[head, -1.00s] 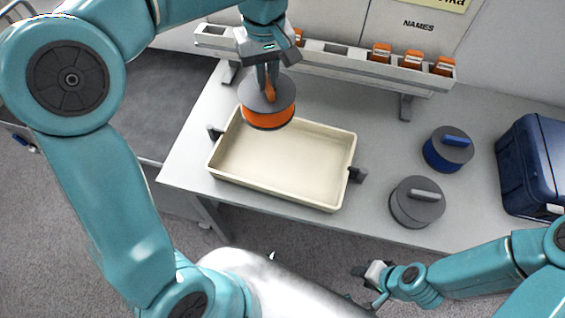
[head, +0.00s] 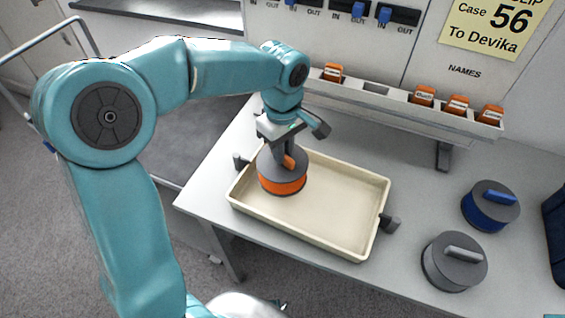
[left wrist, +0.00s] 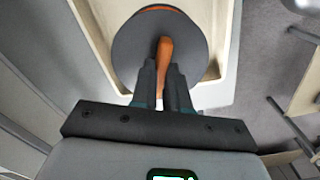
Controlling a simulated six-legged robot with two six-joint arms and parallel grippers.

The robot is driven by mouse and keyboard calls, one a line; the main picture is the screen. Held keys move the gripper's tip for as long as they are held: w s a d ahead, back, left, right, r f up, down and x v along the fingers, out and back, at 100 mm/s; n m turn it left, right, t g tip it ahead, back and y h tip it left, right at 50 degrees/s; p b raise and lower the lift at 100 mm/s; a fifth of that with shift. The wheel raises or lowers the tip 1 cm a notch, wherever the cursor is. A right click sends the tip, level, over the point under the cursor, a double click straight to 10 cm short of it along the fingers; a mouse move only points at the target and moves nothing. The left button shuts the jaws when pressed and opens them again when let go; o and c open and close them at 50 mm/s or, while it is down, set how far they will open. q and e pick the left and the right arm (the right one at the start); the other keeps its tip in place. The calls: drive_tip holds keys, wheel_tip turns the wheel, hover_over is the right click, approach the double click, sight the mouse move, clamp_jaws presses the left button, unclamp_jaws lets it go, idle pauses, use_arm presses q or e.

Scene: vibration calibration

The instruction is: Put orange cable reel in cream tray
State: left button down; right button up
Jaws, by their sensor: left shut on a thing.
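The orange cable reel (head: 282,183) has a grey top disc and an orange handle. My left gripper (head: 288,162) is shut on its handle from above. In the head view the reel is at the left end of the cream tray (head: 345,240), within its outline; I cannot tell whether it touches the tray floor. In the left wrist view the fingers (left wrist: 164,85) close on the orange handle, and the reel's grey disc (left wrist: 135,48) covers part of the tray (left wrist: 231,60). The rest of the tray is empty. My right gripper is out of view.
A blue reel (head: 490,208) and a grey reel (head: 454,263) stand right of the tray on the grey table (head: 420,185). A rack (head: 395,110) with several orange-tagged items runs along the back. A dark blue case (head: 556,225) is at the right edge.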

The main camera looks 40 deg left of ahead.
use_arm(q)
wheel_tip(320, 180, down, 4)
drive_tip(key=shift+s+r, duration=0.1)
drive_tip(key=shift+r, duration=0.15)
drive_tip(key=shift+f, duration=0.55)
drive_tip(key=shift+r, duration=0.1)
drive_tip(key=shift+b, duration=0.3)
drive_tip(key=c, duration=1.5)
unclamp_jaws()
drive_tip(key=shift+f, duration=0.25)
drive_tip(key=shift+c, duration=0.2)
drive_tip(key=o, duration=0.4)
drive_tip(key=shift+r, duration=0.1)
